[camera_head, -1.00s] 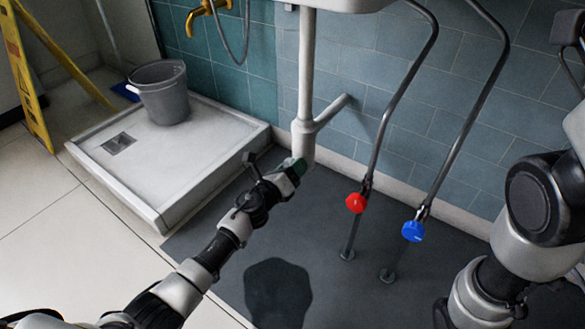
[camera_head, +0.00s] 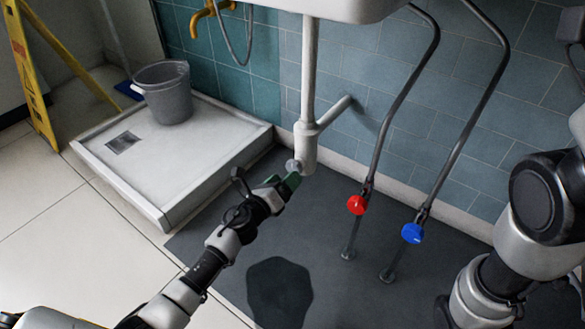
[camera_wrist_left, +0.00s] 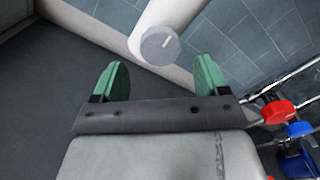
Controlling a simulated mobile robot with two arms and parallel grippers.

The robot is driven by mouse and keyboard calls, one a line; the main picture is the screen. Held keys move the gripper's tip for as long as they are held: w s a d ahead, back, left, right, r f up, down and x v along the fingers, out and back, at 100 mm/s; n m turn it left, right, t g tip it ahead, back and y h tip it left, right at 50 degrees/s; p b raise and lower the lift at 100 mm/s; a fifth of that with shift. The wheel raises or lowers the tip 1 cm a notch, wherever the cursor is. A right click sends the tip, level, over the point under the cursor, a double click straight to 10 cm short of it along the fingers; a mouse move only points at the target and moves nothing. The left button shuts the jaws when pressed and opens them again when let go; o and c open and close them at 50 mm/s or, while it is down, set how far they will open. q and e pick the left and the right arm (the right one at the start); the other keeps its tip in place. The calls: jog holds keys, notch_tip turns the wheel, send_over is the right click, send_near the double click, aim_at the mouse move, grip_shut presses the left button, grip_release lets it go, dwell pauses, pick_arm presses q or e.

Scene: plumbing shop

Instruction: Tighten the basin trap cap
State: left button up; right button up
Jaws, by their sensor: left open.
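The basin trap (camera_head: 305,140) is a white pipe hanging down below the basin. Its grey round cap (camera_head: 294,166) sits on the lower end of the trap, facing me. In the left wrist view the cap (camera_wrist_left: 160,45) shows a light line on its face, and the white trap body is behind it. My left gripper (camera_head: 283,184) is just below and in front of the cap. In the left wrist view its green fingertips (camera_wrist_left: 160,82) are spread open and empty, with the cap beyond them and apart from them. My right gripper is out of view.
Two grey supply pipes with a red valve knob (camera_head: 356,204) and a blue valve knob (camera_head: 412,232) stand right of the trap. A white shower tray (camera_head: 165,215) with a grey bucket (camera_head: 163,92) lies left. A dark wet patch (camera_head: 279,290) marks the floor.

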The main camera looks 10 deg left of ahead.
pick_arm(q)
jog(key=p+v, duration=0.1)
jog(key=v, duration=0.4)
jog(key=shift+s+a, duration=0.15)
jog(key=shift+s, duration=0.25)
